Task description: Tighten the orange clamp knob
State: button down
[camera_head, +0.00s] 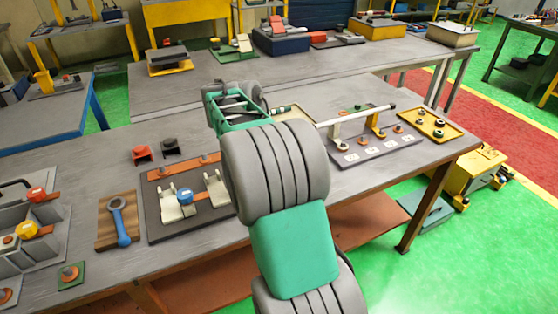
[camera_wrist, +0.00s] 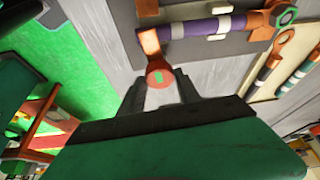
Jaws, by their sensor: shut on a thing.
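In the wrist view, a round red-orange knob (camera_wrist: 160,77) with a green mark on its face sits between the fingertips of my gripper (camera_wrist: 160,92). The two grey fingers stand on either side of it and are shut on it. Just past the knob, an orange bracket (camera_wrist: 150,42) joins a purple rod (camera_wrist: 205,27) with white bands. How the knob's shaft is seated cannot be seen. In the head view, my arm covers the middle of the bench, and I cannot make out the gripped knob or the fingertips there.
The near workbench (camera_head: 90,260) holds a fixture plate with a blue knob (camera_head: 185,197), a blue wrench (camera_head: 121,222) on a wooden board, and an orange-topped knob (camera_head: 27,230) at the left. A rod fixture (camera_head: 355,116) and yellow tray (camera_head: 445,129) lie right of my arm.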

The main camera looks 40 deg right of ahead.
jog(key=c, duration=1.3)
grip_release()
jog(key=shift+w+r, duration=0.2)
jog(key=shift+r, duration=0.1)
jog(key=o, duration=0.4)
jog(key=shift+s+f, duration=0.15)
jog(key=shift+f, duration=0.05)
jog(key=shift+o, duration=0.2)
jog(key=p+v, duration=0.1)
jog(key=v, duration=0.6)
jog(key=shift+a+r+p, duration=0.2)
jog(key=shift+r+p, duration=0.15)
jog(key=shift+p, duration=0.05)
jog(key=s+a+f+n+t+y, duration=0.1)
jog(key=s+a+f+n, duration=0.1)
jog(key=a+n, duration=0.4)
jog(key=s+a+f+n+t+y, duration=0.1)
jog(key=s+a+n, duration=0.4)
jog(key=a, duration=0.7)
jog(key=s+a+f+n+t+y, duration=0.2)
jog(key=s+a+f+n, duration=0.2)
jog(key=a+n, duration=0.5)
jog(key=shift+a+f, duration=0.2)
jog(key=shift+f, duration=0.15)
